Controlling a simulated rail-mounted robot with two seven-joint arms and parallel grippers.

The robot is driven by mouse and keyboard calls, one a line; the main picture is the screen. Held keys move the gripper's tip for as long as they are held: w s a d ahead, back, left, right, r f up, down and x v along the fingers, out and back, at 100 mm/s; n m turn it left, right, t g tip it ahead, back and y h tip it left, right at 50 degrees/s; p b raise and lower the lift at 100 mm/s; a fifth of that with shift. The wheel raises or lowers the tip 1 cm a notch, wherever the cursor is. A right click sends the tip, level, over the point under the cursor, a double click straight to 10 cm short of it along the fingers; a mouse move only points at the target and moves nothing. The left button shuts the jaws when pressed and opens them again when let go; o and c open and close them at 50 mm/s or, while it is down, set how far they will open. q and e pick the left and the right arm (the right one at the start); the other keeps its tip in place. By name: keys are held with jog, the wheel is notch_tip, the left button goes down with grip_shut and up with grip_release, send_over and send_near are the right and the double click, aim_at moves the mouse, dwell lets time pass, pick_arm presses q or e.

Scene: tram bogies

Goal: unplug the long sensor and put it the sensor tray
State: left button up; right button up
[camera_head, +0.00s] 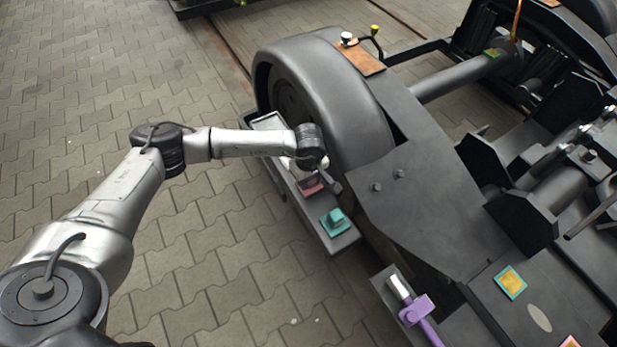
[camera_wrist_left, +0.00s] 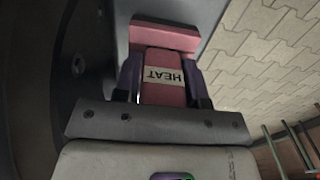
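A pink block with a white label reading HEAT (camera_wrist_left: 164,80) stands on a wider pink base (camera_wrist_left: 165,37). It appears to be the long sensor. My left gripper (camera_wrist_left: 164,88) has one dark finger along each side of it, with no clear gap, so it looks shut on the block. In the head view my left gripper (camera_head: 308,170) reaches down to the pink base (camera_head: 311,186) and hides most of the block. A shorter teal block (camera_head: 336,222) sits nearer on the same grey beam (camera_head: 343,241). I cannot pick out the sensor tray with certainty. My right gripper is not in view.
The large dark wheel (camera_head: 330,90) stands close beside my left gripper. A pale-rimmed holder (camera_head: 268,121) is at the beam's far end. A purple part with a silver cylinder (camera_head: 414,310) lies lower right. Paved floor (camera_head: 220,260) left of the beam is clear.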

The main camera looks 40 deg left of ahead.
pick_arm(q)
grip_shut()
jog(key=shift+r, duration=0.2)
jog(key=shift+r+p, duration=1.95)
jog(key=shift+r, duration=0.25)
jog(key=shift+r+p, duration=0.5)
jog(key=shift+r, duration=0.15)
